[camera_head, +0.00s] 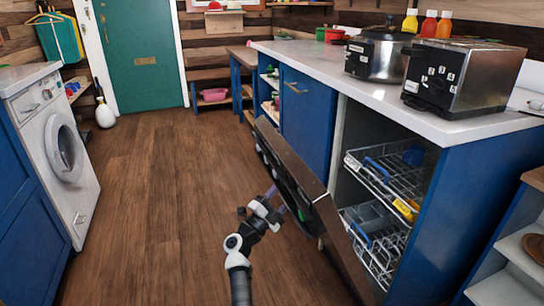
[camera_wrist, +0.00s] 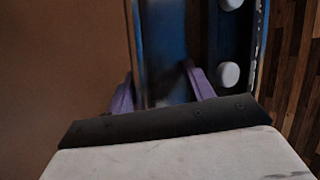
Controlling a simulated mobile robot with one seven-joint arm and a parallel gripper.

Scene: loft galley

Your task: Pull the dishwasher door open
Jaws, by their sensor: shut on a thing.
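The dishwasher door (camera_head: 325,215) is partly open, tilted out from the blue counter unit over the floor. Inside, an upper rack (camera_head: 385,172) and a lower rack (camera_head: 375,240) show. My gripper (camera_head: 281,200) is at the outer side of the door, low in front of the counter. In the wrist view, the purple fingers of my gripper (camera_wrist: 163,85) stand on either side of a dark blue strip and are shut on part of the door. Whether this is its handle or its edge cannot be told; the contact is partly hidden.
A toaster (camera_head: 463,75) and a steel pot (camera_head: 378,52) stand on the white countertop (camera_head: 320,60). A washing machine (camera_head: 60,145) stands across the aisle on the left. The wooden floor (camera_head: 165,190) between is clear. A shelf unit (camera_head: 515,250) is at the right.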

